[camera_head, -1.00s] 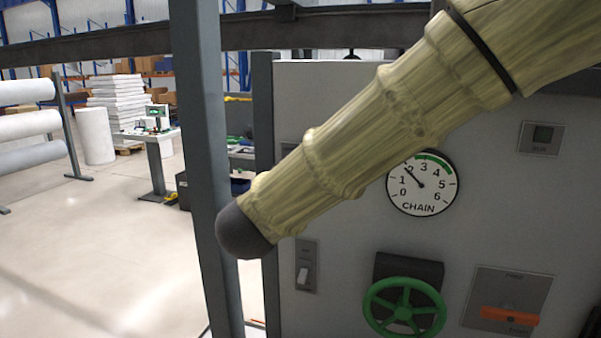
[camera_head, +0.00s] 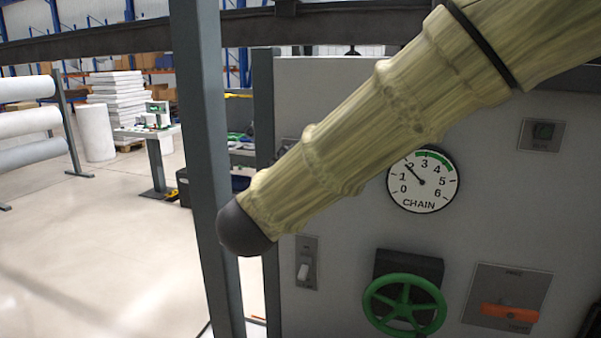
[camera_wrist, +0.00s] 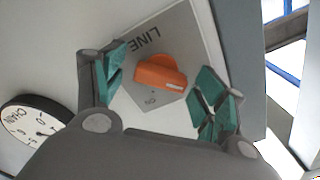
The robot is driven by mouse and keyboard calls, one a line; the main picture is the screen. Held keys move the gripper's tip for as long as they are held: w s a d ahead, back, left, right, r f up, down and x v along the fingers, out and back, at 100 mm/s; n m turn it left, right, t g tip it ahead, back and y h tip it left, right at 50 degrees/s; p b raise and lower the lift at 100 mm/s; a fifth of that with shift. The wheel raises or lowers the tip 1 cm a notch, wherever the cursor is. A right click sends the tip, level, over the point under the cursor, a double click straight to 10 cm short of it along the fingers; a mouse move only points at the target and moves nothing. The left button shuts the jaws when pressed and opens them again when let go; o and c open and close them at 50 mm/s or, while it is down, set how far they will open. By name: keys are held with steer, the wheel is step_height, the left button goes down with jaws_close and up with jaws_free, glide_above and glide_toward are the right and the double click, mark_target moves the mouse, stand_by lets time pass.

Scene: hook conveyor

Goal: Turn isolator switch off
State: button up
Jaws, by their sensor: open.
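In the wrist view, an orange isolator handle (camera_wrist: 160,73) sits on a grey plate (camera_wrist: 185,28) marked LINE, with ON lettered beside the handle. My gripper (camera_wrist: 164,88) is open, with its green-padded fingers on either side of the handle. The handle lies between them and I see no clear contact. In the head view my arm covers the panel's left part, and my gripper and this LINE switch are hidden there. Another orange handle (camera_head: 509,312) shows on a plate at the panel's lower right; its label is too small to read.
A CHAIN gauge (camera_head: 423,181) reads about 2 and also shows in the wrist view (camera_wrist: 35,122). A green handwheel (camera_head: 404,304), a small rocker switch (camera_head: 305,270) and a small indicator (camera_head: 541,134) are on the panel. A grey post (camera_head: 205,150) stands left, with open floor beyond.

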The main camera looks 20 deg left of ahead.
steer(key=shift+s, duration=0.1)
steer(key=s, duration=1.1)
steer(key=shift+s+a, duration=0.2)
steer(key=shift+s, duration=0.2)
